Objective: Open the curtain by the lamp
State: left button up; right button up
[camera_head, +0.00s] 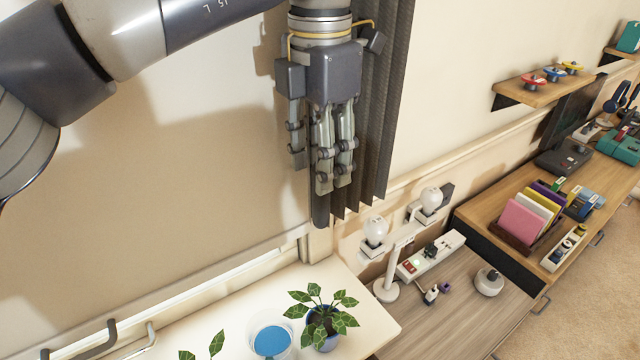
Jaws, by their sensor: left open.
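The dark grey pleated curtain (382,110) hangs at the top middle, in a narrow gathered strip against the wall. The white lamp (388,282) stands below it on the wooden desk, with round white bulbs beside it. My left gripper (333,186) points down in front of the curtain's left edge and lower part, hiding some of it. Its fingers are open. I cannot tell whether they touch the fabric. My right gripper is not in view.
A cream cabinet top (370,309) holds a potted plant (321,318) and a blue-topped container (271,341) below the gripper. The wooden desk (455,312) carries a white power strip (431,256) and a small round device (489,281). A cluttered desk stands at right.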

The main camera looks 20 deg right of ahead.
pick_arm(q)
notch_tip(320, 180, up, 6)
jog(key=shift+f, duration=0.2)
